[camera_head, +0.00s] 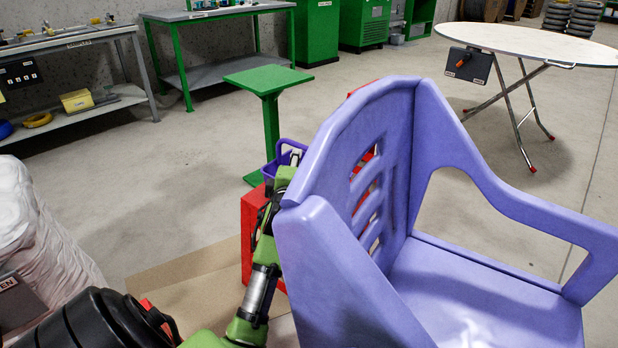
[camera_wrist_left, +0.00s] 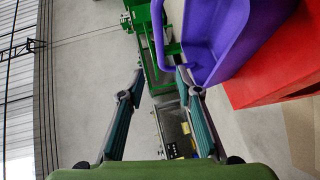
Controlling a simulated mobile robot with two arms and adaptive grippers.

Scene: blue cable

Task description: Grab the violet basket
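The violet basket (camera_head: 284,158) sits on a red box behind the lilac chair, partly hidden by the chair back and my left arm. In the left wrist view the basket (camera_wrist_left: 228,38) is at the upper right, and its looped handle (camera_wrist_left: 158,42) reaches left. My left gripper (camera_wrist_left: 159,80) is open, with nothing held between its fingers. The right-hand finger's tip is close to the lower end of the handle; I cannot tell if they touch. In the head view the gripper (camera_head: 278,185) is beside the basket, partly hidden. My right gripper is not in view.
The lilac chair (camera_head: 470,285) fills the right foreground, close against my left arm. The red box (camera_head: 250,225) is under the basket. A green stand (camera_head: 268,82) is behind it. A white-topped folding table (camera_head: 530,45) stands far right. Floor at left centre is clear.

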